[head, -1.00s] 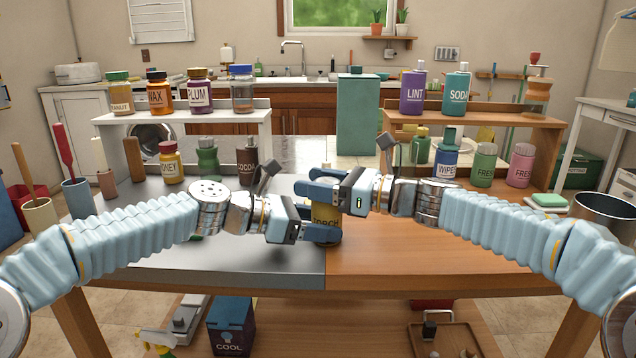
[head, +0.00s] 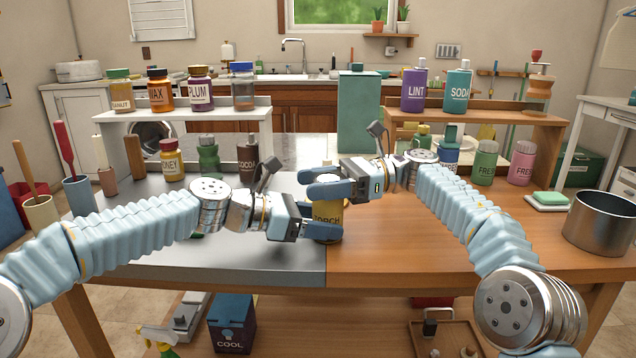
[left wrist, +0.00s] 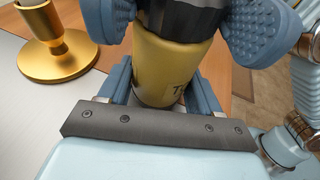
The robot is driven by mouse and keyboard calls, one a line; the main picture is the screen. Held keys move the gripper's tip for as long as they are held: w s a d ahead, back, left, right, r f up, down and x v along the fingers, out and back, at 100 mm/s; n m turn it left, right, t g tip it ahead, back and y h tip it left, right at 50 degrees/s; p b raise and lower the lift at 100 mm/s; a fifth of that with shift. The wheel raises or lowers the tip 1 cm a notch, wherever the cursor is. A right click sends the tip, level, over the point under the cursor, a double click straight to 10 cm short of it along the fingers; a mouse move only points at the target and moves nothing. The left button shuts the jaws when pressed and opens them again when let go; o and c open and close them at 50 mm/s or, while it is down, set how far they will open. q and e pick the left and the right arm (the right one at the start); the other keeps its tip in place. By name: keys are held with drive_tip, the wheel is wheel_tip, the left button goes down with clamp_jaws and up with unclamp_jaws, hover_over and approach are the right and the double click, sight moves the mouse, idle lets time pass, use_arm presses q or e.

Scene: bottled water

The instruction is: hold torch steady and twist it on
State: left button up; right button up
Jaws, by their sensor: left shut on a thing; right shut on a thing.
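The torch (head: 327,212) is a yellow cylinder labelled TORCH, upright above the front middle of the table. My left gripper (head: 322,231) is the lower one, shut around its yellow body. My right gripper (head: 325,184) is shut on its top end, above the left one. In the left wrist view the yellow torch body (left wrist: 172,65) runs up into a black head (left wrist: 180,18). The right gripper's blue ridged fingers sit on both sides of that head. The head view hides most of the black head behind those fingers.
A gold round-based stand (left wrist: 58,55) is close to the torch in the left wrist view. Bottles stand behind on a white shelf (head: 175,114) and a wooden shelf (head: 540,117). A metal pot (head: 598,222) is at the right. The wooden table front (head: 430,250) is clear.

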drive_tip(key=shift+g, duration=0.3)
drive_tip(key=o, duration=1)
drive_tip(key=shift+s, duration=0.1)
drive_tip(key=shift+d, duration=0.1)
drive_tip(key=shift+v, duration=3.7)
use_arm(q)
drive_tip(key=o, duration=1)
